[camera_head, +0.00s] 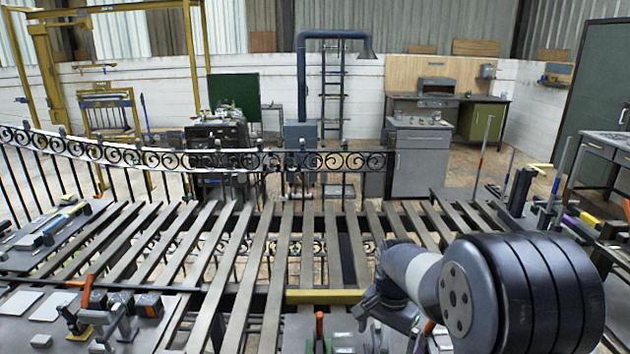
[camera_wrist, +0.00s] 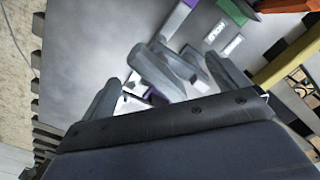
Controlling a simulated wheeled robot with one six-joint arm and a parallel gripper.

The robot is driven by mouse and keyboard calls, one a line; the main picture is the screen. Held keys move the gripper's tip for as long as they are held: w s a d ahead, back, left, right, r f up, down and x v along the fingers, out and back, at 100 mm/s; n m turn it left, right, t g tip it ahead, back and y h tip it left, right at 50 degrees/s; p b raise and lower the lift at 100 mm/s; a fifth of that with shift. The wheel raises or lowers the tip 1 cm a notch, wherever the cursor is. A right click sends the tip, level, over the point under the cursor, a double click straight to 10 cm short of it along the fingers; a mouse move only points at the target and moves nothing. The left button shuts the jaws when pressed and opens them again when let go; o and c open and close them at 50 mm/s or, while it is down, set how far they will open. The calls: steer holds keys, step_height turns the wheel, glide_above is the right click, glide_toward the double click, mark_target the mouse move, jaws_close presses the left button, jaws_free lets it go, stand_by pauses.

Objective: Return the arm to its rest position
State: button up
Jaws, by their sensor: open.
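My gripper (camera_head: 372,312) is at the lower right of the head view, low over the near edge of the slatted bench and turned partly away. In the wrist view my gripper (camera_wrist: 166,90) has its grey fingers spread apart, and I see nothing clamped between them. The scroll gate (camera_head: 230,159) stands along the far side of the slats, a dark iron panel with a row of scrolls, apart from my gripper.
The slatted bench (camera_head: 262,235) fills the middle. A yellow bar (camera_head: 325,296) lies just left of my gripper. Orange-handled clamps (camera_head: 87,290) and blocks crowd the lower left. Clamps and rods stand at the right. The slats left of centre are clear.

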steer(key=shift+n, duration=0.4)
step_height(320, 180, up, 9)
steer(key=shift+f+b, duration=0.1)
steer(key=shift+b, duration=0.3)
steer(key=shift+s, duration=0.15)
